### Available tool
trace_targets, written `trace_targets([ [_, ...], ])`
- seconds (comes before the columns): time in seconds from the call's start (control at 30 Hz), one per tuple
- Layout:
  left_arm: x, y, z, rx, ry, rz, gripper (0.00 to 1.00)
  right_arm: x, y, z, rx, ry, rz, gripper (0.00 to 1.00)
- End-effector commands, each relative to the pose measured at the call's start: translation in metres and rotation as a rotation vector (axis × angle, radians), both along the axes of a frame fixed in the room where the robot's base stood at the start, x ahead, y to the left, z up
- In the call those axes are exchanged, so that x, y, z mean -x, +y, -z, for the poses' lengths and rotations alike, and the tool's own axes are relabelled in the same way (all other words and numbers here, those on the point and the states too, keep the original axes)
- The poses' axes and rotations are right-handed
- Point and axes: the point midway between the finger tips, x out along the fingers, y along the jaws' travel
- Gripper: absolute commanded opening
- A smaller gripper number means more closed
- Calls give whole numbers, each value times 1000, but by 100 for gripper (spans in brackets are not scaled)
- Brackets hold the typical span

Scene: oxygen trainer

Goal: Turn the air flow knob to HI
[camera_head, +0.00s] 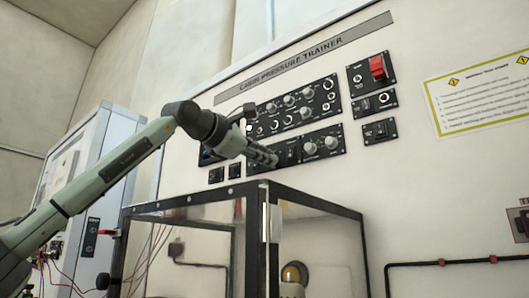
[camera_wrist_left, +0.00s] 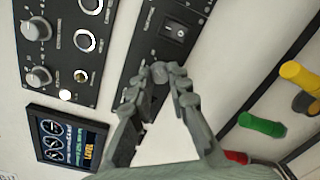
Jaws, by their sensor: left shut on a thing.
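My left gripper (camera_head: 272,158) reaches in from the left to the lower black control panel (camera_head: 337,131) on the wall. In the left wrist view its fingers (camera_wrist_left: 160,80) are closed around a small grey knob (camera_wrist_left: 160,70) on that panel. The fingers cover the knob's sides, and in the head view they hide it. The labels around the knob are too small or covered to read, so its pointer setting cannot be told. A rocker switch (camera_wrist_left: 174,29) sits beside the knob. My right gripper is not in view.
Two more grey knobs (camera_head: 310,148) sit right of the gripper. Above is a panel with several knobs (camera_head: 289,100), and a red switch (camera_head: 377,67) is to its right. A black-framed clear box (camera_head: 317,199) stands below the arm. A small screen (camera_wrist_left: 66,141) shows in the wrist view.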

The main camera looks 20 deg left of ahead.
Motion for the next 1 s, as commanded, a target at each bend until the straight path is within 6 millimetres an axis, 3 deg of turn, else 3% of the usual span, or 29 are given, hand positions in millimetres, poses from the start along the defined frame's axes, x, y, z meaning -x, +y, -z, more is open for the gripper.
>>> trace_targets([
  [0.3, 0, 0, 0, -98, -37, 1, 0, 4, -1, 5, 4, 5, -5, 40],
  [0.8, 0, -1, 0, -112, -43, 1, 0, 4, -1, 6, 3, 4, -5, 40],
  [0.83, 0, -1, 0, -112, -43, 1, 21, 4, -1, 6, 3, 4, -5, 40],
  [1.0, 0, -1, 0, -111, -42, 1, 38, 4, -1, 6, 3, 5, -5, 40],
])
